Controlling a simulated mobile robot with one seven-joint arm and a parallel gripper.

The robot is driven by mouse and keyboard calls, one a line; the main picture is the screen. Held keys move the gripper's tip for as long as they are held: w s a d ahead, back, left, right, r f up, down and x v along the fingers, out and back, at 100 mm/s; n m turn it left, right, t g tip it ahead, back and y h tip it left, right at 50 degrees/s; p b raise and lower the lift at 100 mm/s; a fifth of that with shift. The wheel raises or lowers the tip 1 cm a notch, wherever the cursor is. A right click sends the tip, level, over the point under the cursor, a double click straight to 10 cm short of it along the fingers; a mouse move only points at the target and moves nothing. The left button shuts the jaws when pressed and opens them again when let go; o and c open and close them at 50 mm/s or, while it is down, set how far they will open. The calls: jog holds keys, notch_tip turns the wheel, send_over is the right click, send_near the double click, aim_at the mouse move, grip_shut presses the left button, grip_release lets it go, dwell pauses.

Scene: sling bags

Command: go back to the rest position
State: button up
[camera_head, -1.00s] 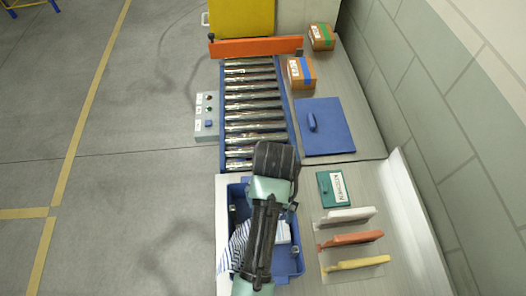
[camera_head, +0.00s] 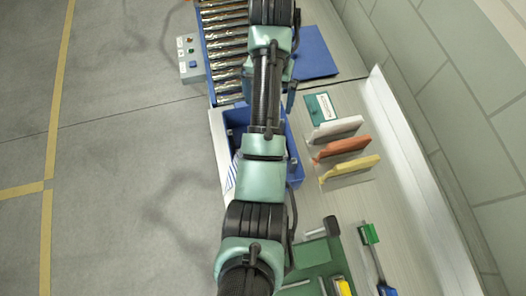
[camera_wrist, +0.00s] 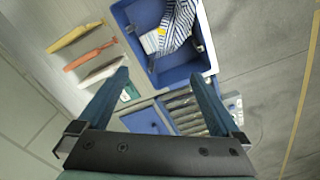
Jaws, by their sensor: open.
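My gripper (camera_wrist: 160,77) is open in the wrist view, its two teal fingers wide apart with nothing between them. Beyond the fingertips is a blue bin (camera_wrist: 205,50), holding a blue-and-white striped cloth item (camera_wrist: 182,22) and a white item with a yellow mark (camera_wrist: 150,42). In the head view my arm (camera_head: 263,160) passes over the bin (camera_head: 296,172) and hides most of it. The gripper end is largely hidden behind my arm there.
A roller conveyor (camera_head: 226,45) and a blue lid or panel (camera_head: 318,58) are at the back. White (camera_head: 335,130), orange (camera_head: 340,148) and yellow (camera_head: 350,170) upright pieces stand right of the bin. A green fixture (camera_head: 315,255) is in front. Open floor lies left.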

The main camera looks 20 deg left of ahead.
dwell(0.4)
jog(key=w+d+r+t+y+b, duration=0.1)
jog(key=w+r+t+y+b, duration=0.1)
jog(key=w+r+t+b, duration=0.7)
jog(key=w+d+r+t+b, duration=0.1)
jog(key=d+r+t, duration=0.15)
jog(key=r, duration=0.25)
jog(key=w+d+r+t+b, duration=0.1)
jog(key=w+r+t, duration=0.15)
jog(key=r, duration=0.25)
jog(key=s+d+r+t+h+b, duration=0.1)
jog(key=s+d+r+t+b, duration=0.2)
jog(key=s+r+t, duration=0.3)
jog(key=s+d+r+t+h+b, duration=0.1)
jog(key=s+d+r+t+b, duration=0.2)
jog(key=s+r+t, duration=0.4)
jog(key=s+d+r, duration=0.1)
jog(key=s+r, duration=0.6)
jog(key=shift+s+d+r+m, duration=0.15)
jog(key=shift+s+r+m, duration=0.15)
jog(key=shift+m, duration=0.1)
